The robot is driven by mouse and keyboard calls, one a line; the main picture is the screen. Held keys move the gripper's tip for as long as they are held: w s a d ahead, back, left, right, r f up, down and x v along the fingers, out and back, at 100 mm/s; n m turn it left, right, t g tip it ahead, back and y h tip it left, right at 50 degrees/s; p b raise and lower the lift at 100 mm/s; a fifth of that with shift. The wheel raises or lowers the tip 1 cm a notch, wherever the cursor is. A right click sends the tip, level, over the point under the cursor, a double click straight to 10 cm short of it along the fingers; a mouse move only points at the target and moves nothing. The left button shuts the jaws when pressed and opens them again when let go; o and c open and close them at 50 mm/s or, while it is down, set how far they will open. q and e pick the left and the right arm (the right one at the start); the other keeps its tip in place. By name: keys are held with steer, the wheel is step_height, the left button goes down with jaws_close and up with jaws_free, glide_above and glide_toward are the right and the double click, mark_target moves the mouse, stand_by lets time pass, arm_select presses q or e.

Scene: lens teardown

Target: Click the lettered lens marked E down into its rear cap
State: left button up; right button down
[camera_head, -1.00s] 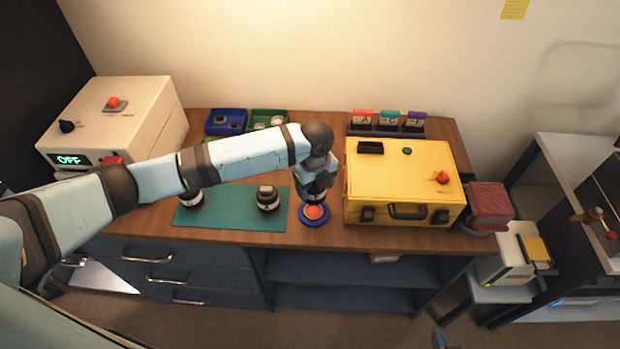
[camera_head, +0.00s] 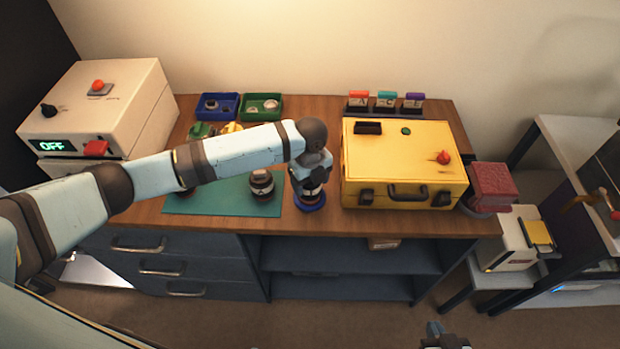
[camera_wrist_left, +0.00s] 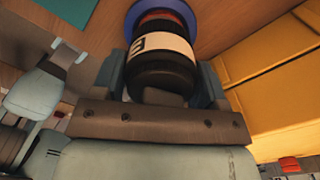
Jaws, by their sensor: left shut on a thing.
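My left gripper (camera_head: 311,186) is shut on a dark lens with a white band (camera_wrist_left: 160,48). The band carries a letter that looks like E, seen sideways in the left wrist view, where the gripper's fingers (camera_wrist_left: 162,80) flank the lens. Its lower end is over a blue round base (camera_head: 311,206) with a red-orange centre, which I take for the rear cap. The lens stands about upright in or just above it; I cannot tell whether it is seated. My right gripper (camera_head: 445,337) shows only partly at the bottom edge; its jaws are unclear.
A yellow case (camera_head: 400,165) stands close to the right of the base. Another lens (camera_head: 262,185) stands on the green mat (camera_head: 215,200) to the left. Blue (camera_head: 233,101) and green (camera_head: 276,101) trays and a rack of lettered cards (camera_head: 385,104) are at the back.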

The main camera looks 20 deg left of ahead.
arm_select(q)
steer(key=shift+r+p, duration=0.1)
steer(key=shift+p, duration=0.4)
stand_by(0.5)
steer(key=shift+f+p, duration=0.35)
steer(key=shift+f, duration=0.3)
stand_by(1.3)
steer(key=shift+f+p, duration=0.2)
steer(key=shift+p, duration=1)
stand_by(3.8)
